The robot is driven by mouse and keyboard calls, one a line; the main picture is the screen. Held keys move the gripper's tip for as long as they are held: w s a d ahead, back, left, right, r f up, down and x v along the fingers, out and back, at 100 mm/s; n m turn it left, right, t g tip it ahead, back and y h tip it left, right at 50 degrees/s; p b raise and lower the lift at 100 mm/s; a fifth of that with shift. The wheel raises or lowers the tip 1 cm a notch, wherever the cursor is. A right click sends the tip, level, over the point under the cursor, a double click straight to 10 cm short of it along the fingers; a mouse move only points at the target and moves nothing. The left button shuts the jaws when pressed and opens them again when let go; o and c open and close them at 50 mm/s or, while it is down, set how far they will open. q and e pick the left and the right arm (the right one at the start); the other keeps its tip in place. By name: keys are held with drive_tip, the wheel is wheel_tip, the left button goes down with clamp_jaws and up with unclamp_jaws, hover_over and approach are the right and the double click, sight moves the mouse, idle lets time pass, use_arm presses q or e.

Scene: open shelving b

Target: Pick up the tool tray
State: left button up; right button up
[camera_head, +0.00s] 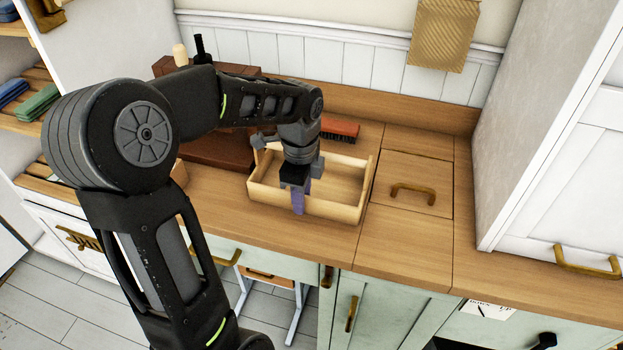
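The tool tray (338,208) is a light wooden open box on the wooden counter. Its front, right and back walls show, and the part of its floor that I can see is bare. My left arm crosses in front of its left part. My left gripper (298,190) points down at the tray's front wall, left of the middle. A purple strip at its tip overlaps that wall. The fingers are too small and overlapped to tell whether they are apart or closed on the wall. My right gripper does not show.
A reddish-brown brush (340,129) lies behind the tray. Dark brown boxes (205,150) stand left of it, partly behind my arm. A counter lid with a brass handle (413,192) is to the right. A white cabinet (560,150) bounds the right side.

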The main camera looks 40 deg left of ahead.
use_arm(q)
clamp_jaws()
idle(1.2)
